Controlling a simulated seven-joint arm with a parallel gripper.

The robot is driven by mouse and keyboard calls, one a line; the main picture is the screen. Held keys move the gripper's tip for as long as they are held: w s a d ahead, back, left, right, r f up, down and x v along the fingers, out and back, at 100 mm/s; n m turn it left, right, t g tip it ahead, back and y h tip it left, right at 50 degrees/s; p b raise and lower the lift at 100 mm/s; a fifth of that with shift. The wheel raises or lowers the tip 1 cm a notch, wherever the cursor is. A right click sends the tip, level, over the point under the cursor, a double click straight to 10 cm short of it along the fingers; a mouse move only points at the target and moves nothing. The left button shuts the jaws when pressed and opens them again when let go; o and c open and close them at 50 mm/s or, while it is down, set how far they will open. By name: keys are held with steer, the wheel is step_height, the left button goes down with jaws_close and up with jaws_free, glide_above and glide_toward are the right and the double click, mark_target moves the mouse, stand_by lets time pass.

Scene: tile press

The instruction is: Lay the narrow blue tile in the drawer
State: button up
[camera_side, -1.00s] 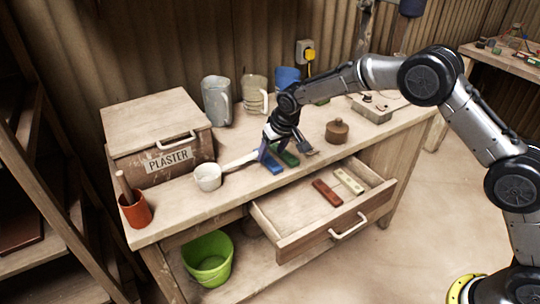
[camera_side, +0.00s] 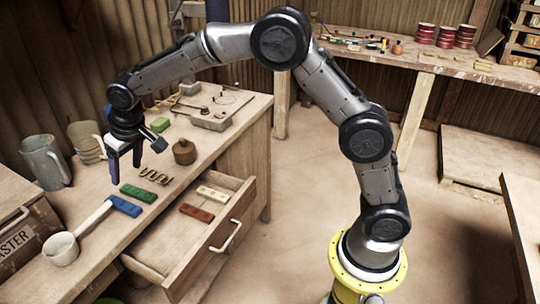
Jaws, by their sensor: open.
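The blue tile (camera_side: 124,206) lies flat on the bench top, with the light handle of a white cup-shaped scoop (camera_side: 62,248) reaching to its left end; I cannot tell whether they touch. A green tile (camera_side: 138,193) lies just behind it. The drawer (camera_side: 160,256) is pulled open below the bench top and holds a red tile (camera_side: 196,212) and a cream tile (camera_side: 212,194), with bare floor at its near left. My gripper (camera_side: 126,176) points down, open and empty, above and behind the blue and green tiles.
A gold wavy piece (camera_side: 156,175) and a brown lidded pot (camera_side: 184,152) stand right of my gripper. A grey jug (camera_side: 46,162) and a ribbed beige mug (camera_side: 87,142) stand at the back left. The plaster box (camera_side: 20,232) is at the left edge.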

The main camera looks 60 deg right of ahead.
steer(key=s+d+r, duration=0.6)
steer(key=s+r, duration=0.2)
steer(key=s, duration=0.2)
steer(key=s+d+r, duration=0.1)
steer(key=s+d, duration=0.1)
steer(key=s, duration=0.8)
steer(key=s+d+r, duration=0.1)
steer(key=s+d, duration=0.2)
steer(key=s, duration=0.7)
steer(key=shift+s+r+t, duration=0.25)
steer(key=shift+s+t, duration=0.1)
steer(key=shift+t, duration=0.05)
steer(key=s+f, duration=0.1)
steer(key=s, duration=0.1)
steer(key=s+f, duration=0.1)
steer(key=s, duration=0.2)
steer(key=s+d+f, duration=0.1)
steer(key=s, duration=0.2)
steer(key=shift+f, duration=0.2)
steer(key=shift+c, duration=1.1)
steer(key=shift+w, duration=0.1)
